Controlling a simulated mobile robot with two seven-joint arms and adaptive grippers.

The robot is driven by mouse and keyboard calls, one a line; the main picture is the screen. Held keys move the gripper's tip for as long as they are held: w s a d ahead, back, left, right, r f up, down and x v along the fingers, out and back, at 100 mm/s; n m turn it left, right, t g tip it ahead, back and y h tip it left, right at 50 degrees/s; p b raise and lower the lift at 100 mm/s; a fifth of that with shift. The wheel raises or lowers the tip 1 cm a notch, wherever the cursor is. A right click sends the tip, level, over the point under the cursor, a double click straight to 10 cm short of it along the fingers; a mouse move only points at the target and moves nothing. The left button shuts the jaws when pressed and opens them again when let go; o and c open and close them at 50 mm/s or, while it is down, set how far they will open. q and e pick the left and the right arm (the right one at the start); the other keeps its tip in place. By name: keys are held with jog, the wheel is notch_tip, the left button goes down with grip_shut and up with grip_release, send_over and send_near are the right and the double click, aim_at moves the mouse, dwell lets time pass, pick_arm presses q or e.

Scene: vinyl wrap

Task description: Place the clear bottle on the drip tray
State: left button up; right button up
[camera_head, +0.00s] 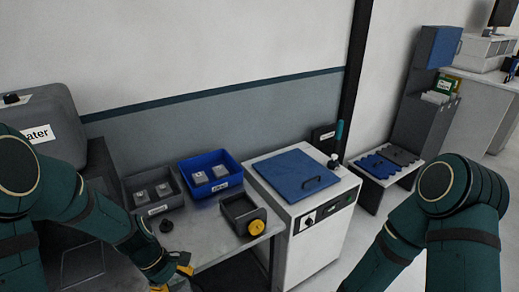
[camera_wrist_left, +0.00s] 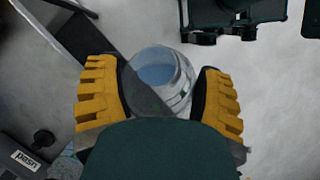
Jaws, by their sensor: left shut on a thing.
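In the left wrist view the clear bottle (camera_wrist_left: 160,72), see-through with something bluish inside, is between the two yellow fingers of my left gripper (camera_wrist_left: 160,100), which is shut on it. The bottle's lower part is hidden behind the dark gripper body. In the head view my left gripper (camera_head: 178,272) is at the bottom edge, in front of the grey table; the bottle is not visible there. A blue ridged tray (camera_head: 377,167) lies on a low stand at the right; I cannot tell whether it is the drip tray. My right gripper is out of view.
A grey water container (camera_head: 65,110) is at the left.

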pick_arm(q)
jog(key=w+d+f+m+g+y+b, duration=0.2)
jog(key=w+f+m+g+y+b, duration=0.1)
jog(key=m, duration=1.1)
notch_tip(320, 180, down, 4)
jog(key=shift+d+r+m+y+b, duration=0.15)
jog(key=shift+r+m+y+b, duration=0.2)
jog(key=shift+y+b, duration=0.55)
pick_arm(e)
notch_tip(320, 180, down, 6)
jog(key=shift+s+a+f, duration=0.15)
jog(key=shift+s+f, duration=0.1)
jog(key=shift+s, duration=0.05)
pick_arm(q)
jog(key=shift+w, duration=0.1)
